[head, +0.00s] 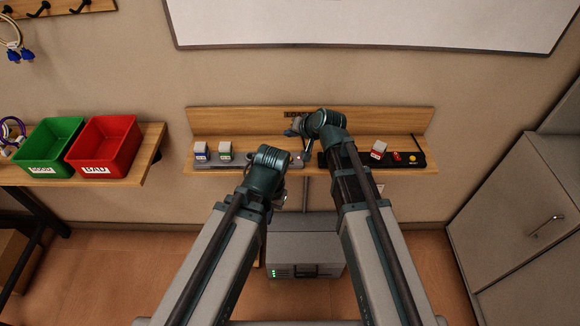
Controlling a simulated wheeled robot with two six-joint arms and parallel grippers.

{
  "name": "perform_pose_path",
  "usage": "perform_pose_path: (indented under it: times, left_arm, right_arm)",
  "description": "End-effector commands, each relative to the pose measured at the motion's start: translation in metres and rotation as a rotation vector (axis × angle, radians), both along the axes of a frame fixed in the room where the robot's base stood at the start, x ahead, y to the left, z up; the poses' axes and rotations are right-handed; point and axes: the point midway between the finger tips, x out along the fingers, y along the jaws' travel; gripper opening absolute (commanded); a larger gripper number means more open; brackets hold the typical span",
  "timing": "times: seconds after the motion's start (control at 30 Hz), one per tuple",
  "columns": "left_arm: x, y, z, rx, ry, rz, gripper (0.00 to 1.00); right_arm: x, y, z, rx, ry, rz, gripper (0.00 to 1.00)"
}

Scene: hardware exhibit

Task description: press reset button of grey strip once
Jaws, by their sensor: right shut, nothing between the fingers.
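The grey strip (236,164) lies on the left half of the wall shelf, with a blue-and-white block and a green-and-white block on it. Its right end shows between my two arms, with a small reddish spot there too small to make out. My right gripper (295,129) is shut and empty, above that right end and near the shelf's back board. I cannot tell whether it touches anything. My left arm's wrist (266,168) is in front of the strip and covers part of it.
A black strip (403,165) with a red-and-white block, a red switch and a yellow button lies on the shelf's right half, partly behind my right arm. A grey box (305,250) stands below. Green (50,142) and red (105,143) bins stand left.

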Motion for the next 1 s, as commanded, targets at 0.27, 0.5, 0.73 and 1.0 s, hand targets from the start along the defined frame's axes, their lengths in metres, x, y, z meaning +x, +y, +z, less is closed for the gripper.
perform_pose_path:
  times: [0.27,0.5,0.73,1.0]
  left_arm:
    - [0.000,0.000,0.000,0.000,0.000,0.000,0.00]
    - [0.000,0.000,-0.007,0.000,0.000,0.000,0.00]
    - [0.000,0.000,-0.029,0.000,0.000,0.000,0.00]
    - [0.000,0.000,-0.067,0.000,0.000,0.000,0.00]
  right_arm:
    - [0.000,0.000,0.000,0.001,-0.001,-0.001,0.00]
    - [0.000,0.000,-0.007,0.000,0.000,0.000,0.00]
    - [0.000,0.000,-0.029,0.000,0.000,0.000,0.00]
    - [0.000,0.000,-0.067,0.000,0.000,0.000,0.00]
